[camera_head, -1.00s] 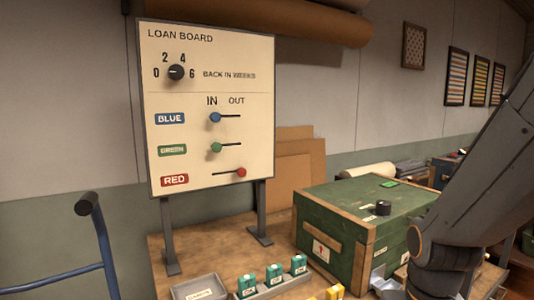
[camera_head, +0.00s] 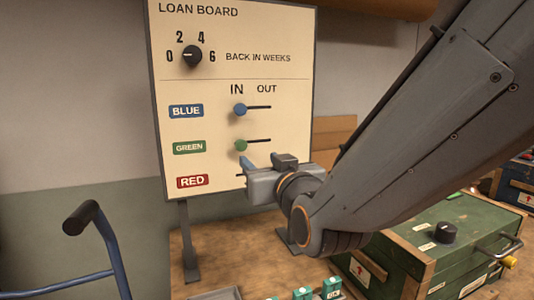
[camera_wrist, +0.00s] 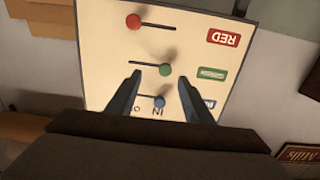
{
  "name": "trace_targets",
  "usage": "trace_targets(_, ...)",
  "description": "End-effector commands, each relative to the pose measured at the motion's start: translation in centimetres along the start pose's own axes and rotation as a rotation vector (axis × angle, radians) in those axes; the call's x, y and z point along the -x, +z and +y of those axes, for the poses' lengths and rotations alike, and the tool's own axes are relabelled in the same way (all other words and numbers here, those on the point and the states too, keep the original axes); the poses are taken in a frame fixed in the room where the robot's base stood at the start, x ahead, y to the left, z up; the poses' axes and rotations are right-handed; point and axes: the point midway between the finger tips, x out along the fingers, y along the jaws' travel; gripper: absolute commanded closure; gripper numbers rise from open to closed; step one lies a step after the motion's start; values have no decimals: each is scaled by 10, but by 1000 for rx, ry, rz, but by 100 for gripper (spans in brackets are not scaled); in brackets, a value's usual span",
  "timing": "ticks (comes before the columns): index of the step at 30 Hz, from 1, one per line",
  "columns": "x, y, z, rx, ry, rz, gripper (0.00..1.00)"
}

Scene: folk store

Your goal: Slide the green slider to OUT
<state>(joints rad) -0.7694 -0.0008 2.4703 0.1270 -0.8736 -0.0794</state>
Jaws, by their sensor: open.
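The loan board (camera_head: 280,75) stands upright on legs. The green slider (camera_head: 241,145) is a round knob at the left, IN end of its slot in the head view. The blue slider (camera_head: 240,109) is also at IN. The red slider (camera_wrist: 134,21) sits at the other end of its slot in the wrist view, which shows the board upside down; my arm hides it in the head view. My gripper (camera_head: 246,164) is open in front of the board, just below the green slider. In the wrist view the green slider (camera_wrist: 165,69) appears between and beyond my open fingertips (camera_wrist: 160,74), apparently untouched.
A dial (camera_head: 192,55) is at the board's top left. A green crate (camera_head: 420,250) stands on the table at the right. Small teal boxes (camera_head: 332,287) are at the table's front.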

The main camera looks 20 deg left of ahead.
Motion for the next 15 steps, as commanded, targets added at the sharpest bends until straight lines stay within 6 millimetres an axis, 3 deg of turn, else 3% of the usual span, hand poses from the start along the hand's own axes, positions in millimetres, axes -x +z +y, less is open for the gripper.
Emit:
trace_targets(4, -3, -9, -16, 0, -23, 32, 53)
trace_targets(15, -38, -8, -23, 0, -33, 29, 53)
